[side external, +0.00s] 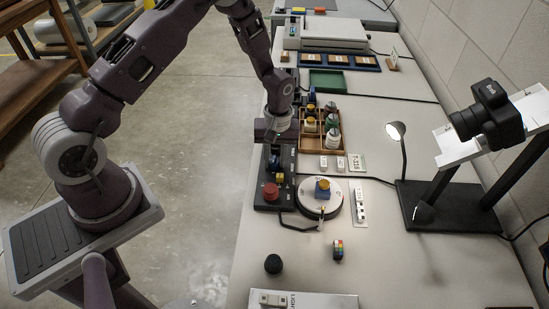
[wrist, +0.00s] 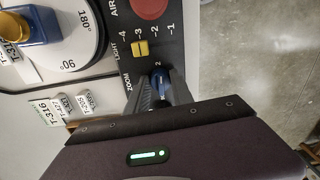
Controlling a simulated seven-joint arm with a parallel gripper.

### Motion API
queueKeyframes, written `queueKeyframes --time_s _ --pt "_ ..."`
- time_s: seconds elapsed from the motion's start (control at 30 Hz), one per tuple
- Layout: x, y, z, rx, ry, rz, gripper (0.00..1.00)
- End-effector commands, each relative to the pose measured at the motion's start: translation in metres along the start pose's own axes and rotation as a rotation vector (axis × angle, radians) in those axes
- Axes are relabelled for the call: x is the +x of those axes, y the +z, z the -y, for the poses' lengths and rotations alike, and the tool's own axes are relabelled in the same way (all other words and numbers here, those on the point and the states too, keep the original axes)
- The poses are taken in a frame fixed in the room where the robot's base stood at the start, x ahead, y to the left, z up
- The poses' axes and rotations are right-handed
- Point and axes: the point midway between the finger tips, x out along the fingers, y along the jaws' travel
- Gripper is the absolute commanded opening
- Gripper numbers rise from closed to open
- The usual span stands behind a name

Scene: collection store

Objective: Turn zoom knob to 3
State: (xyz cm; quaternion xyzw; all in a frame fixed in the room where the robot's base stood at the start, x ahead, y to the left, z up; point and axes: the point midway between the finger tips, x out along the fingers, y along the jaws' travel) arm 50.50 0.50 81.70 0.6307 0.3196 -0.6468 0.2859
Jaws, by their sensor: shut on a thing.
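The black control box (side external: 266,197) stands on the table below my gripper (side external: 274,150). In the wrist view, my gripper (wrist: 160,92) points down at the box, its fingers shut on the blue zoom knob (wrist: 163,74) beside the printed word ZOOM. A white numeral 2 shows just above the knob. The fingers hide most of the knob and its other numerals, so I cannot tell its pointer setting.
A yellow slider (wrist: 141,48) by the word LIGHT and a red button (wrist: 150,7) are on the same box. The round white turntable (side external: 321,211) bears a blue-and-yellow object (side external: 322,188). A wooden crate (side external: 312,143) of bottles stands behind. A camera (side external: 487,111) is at right.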

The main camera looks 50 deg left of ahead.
Motion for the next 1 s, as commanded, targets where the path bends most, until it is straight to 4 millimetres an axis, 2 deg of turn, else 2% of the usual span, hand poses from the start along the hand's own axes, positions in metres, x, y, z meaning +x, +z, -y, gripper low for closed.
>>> queueKeyframes --time_s 1.0 --pt "-0.0006 0.0002 0.0017 0.930 0.001 -0.050 0.00"
